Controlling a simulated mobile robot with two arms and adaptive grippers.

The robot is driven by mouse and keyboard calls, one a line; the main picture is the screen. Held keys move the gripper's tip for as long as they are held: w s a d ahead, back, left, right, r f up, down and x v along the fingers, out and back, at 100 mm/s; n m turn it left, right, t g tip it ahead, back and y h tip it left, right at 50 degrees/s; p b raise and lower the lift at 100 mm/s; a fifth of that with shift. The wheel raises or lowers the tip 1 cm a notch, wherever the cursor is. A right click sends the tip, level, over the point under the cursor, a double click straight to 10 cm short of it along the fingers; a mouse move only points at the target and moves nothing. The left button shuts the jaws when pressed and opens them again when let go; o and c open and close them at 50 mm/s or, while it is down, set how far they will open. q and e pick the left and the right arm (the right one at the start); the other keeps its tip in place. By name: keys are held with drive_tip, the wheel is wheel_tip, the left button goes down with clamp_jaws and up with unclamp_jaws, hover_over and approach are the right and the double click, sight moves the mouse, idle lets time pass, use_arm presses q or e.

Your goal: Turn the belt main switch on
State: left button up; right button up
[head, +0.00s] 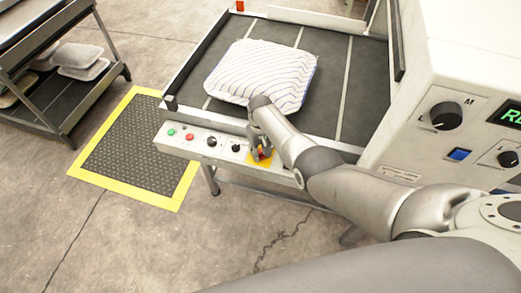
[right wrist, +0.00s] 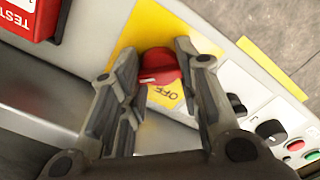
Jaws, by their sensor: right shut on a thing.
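The belt main switch is a red rotary knob (right wrist: 157,65) on a yellow plate (right wrist: 140,35) with the word OFF beside it. In the head view the yellow plate (head: 258,160) is at the right part of the conveyor's front control strip. My right gripper (right wrist: 156,55) is shut on the red knob, one finger on each side of it. In the head view my right gripper (head: 261,150) reaches down to the switch and covers most of it. Any ON mark is not readable. My left gripper is not in view.
The control strip (head: 178,150) also bears green, red and black controls left of the switch. A striped pillow (head: 262,75) lies on the dark conveyor belt (head: 355,75). A white machine (head: 405,155) stands at the right. A red TEST box (right wrist: 28,18) shows near my gripper.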

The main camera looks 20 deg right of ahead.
sight(261, 151)
drive_tip(key=o, duration=1.1)
drive_tip(key=shift+r, duration=0.15)
wheel_tip(261, 151, up, 12)
drive_tip(key=shift+f, duration=0.15)
idle(0.6)
